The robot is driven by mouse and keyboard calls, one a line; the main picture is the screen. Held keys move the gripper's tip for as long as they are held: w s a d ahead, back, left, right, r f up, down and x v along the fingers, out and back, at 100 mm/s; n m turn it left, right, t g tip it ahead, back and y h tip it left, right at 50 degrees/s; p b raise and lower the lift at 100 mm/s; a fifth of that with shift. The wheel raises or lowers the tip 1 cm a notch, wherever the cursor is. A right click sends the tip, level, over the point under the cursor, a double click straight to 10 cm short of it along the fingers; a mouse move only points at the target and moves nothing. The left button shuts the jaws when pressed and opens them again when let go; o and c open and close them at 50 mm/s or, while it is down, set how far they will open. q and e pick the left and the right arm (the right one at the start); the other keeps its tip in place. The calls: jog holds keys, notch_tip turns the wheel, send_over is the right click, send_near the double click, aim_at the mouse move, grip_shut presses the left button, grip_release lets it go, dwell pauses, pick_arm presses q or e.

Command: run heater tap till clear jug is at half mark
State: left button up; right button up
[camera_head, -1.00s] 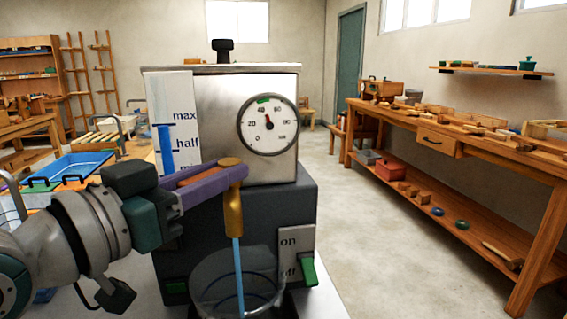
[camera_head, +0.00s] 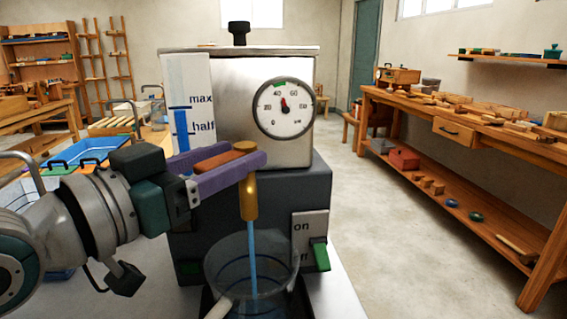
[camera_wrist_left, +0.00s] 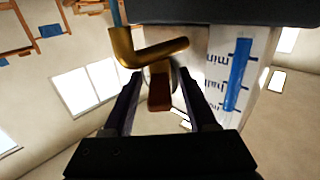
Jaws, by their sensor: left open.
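The metal heater (camera_head: 235,90) stands ahead with a brass tap (camera_head: 249,197) on its front. A thin blue water stream (camera_head: 252,262) runs from the spout into the clear jug (camera_head: 283,275) below. Some water shows low in the jug, but its base is cut off and I cannot read a half mark. My left gripper (camera_head: 246,154) is open, its purple fingers on either side of the tap's brown handle (camera_head: 215,158). In the left wrist view the handle (camera_wrist_left: 159,95) lies between the fingers, with the brass spout (camera_wrist_left: 150,50) beyond. My right gripper is out of view.
The heater has a level scale (camera_head: 202,145) with a blue bar above half, a round dial (camera_head: 285,107) reading near 40, and a switch with a green lever (camera_head: 320,254) low. A workbench (camera_head: 480,130) stands at right; a blue tray (camera_head: 85,152) is at left.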

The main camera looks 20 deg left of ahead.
pick_arm(q)
jog(key=v, duration=0.9)
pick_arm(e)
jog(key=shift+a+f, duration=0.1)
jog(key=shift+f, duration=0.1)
pick_arm(q)
jog(key=shift+d+b, duration=0.1)
jog(key=shift+b, duration=0.2)
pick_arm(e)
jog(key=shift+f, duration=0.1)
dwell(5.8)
